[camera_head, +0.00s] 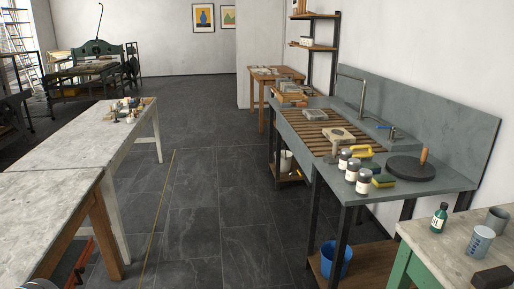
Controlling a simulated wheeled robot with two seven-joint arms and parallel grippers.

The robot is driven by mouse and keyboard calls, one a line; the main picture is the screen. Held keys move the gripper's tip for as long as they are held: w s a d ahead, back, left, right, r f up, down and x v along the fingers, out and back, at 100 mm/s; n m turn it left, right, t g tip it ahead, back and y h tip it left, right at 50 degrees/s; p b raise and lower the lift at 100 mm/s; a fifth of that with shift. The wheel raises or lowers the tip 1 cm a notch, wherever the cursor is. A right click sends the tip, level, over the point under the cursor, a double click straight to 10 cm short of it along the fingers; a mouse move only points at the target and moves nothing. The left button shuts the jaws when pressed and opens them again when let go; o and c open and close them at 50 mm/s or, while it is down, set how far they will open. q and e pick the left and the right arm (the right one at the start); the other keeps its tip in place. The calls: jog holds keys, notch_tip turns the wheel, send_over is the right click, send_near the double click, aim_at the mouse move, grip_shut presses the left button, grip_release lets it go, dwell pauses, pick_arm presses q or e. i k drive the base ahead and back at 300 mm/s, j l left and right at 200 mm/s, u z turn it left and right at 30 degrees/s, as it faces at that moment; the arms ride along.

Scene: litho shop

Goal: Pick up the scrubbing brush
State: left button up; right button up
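I cannot pick out a scrubbing brush for certain. A dark brown block (492,278) lies on the pale-topped green table at the bottom right, cut by the picture's edge; it could be a brush, but no bristles show. On the grey sink bench, a yellow item (359,151) lies behind the jars and a yellow-and-green sponge-like block (384,181) lies beside them. Both are small, and their exact kind is hard to tell.
The green table (440,254) carries a bottle (439,219) and cups. Open floor (215,215) lies between the bench and the left tables.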

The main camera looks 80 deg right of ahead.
aim_at(358, 155)
jog(key=z, duration=4)
jog(key=i+j+z, duration=0.1)
jog(key=z, duration=0.35)
jog(key=j+z, duration=0.2)
jog(key=z, duration=0.2)
jog(key=i+j+z, duration=0.15)
jog(key=j+z, duration=0.25)
jog(key=j, duration=0.5)
jog(key=j+z, duration=0.4)
jog(key=j, duration=0.5)
jog(key=k+j+z, duration=0.15)
jog(key=j+z, duration=0.25)
jog(key=j, duration=0.5)
jog(key=k+j, duration=0.1)
jog(key=j, duration=0.4)
jog(key=k+j, duration=0.1)
jog(key=j, duration=0.85)
jog(key=k+j, duration=0.15)
jog(key=j, duration=0.35)
jog(key=k+j+z, duration=0.1)
jog(key=j, duration=0.4)
jog(key=k+j, duration=0.1)
jog(key=j, duration=0.4)
